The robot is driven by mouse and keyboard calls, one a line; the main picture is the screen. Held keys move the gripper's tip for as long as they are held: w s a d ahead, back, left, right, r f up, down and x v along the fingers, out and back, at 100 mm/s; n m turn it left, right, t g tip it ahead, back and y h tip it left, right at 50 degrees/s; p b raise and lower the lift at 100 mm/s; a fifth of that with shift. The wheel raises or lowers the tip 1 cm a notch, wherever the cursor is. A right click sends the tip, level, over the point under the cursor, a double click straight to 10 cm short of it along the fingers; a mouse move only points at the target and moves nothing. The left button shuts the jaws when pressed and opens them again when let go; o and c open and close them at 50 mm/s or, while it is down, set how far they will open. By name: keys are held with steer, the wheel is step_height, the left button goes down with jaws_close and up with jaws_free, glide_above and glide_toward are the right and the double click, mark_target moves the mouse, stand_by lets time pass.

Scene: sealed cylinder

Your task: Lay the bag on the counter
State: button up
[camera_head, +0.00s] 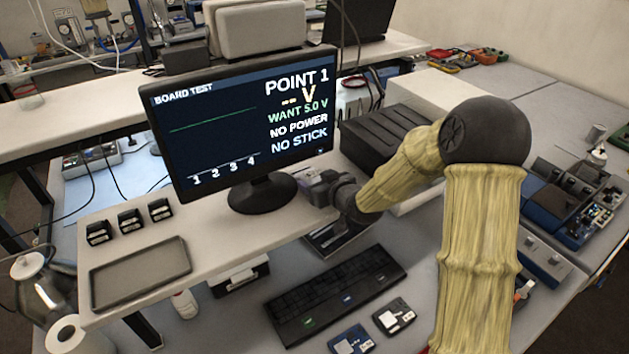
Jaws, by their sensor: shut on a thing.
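My arm, in a yellowish cloth sleeve, reaches in from the right. My gripper (322,188) is at its dark end, just right of the monitor's foot, above the counter. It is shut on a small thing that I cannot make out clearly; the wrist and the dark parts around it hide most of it. No bag can be clearly recognised. The pale counter (230,252) runs along the front of the monitor. A dark flat thing (335,238) lies below my gripper, partly covered by my wrist.
The monitor (245,120) reads "NO POWER" and "NO STICK". A grey tray (140,274) and three small black blocks (130,220) stand at the left on the counter. A black keyboard (335,293) lies in front, lower down. A dark ribbed box (385,138) stands behind my arm.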

mark_target(317, 178)
steer(key=shift+r, duration=0.15)
steer(key=shift+r+b, duration=0.4)
steer(key=shift+r, duration=0.15)
steer(key=shift+r+b, duration=0.35)
steer(key=shift+r, duration=0.6)
steer(key=s+d+b, duration=0.4)
steer(key=s+d, duration=0.6)
steer(key=s, duration=0.5)
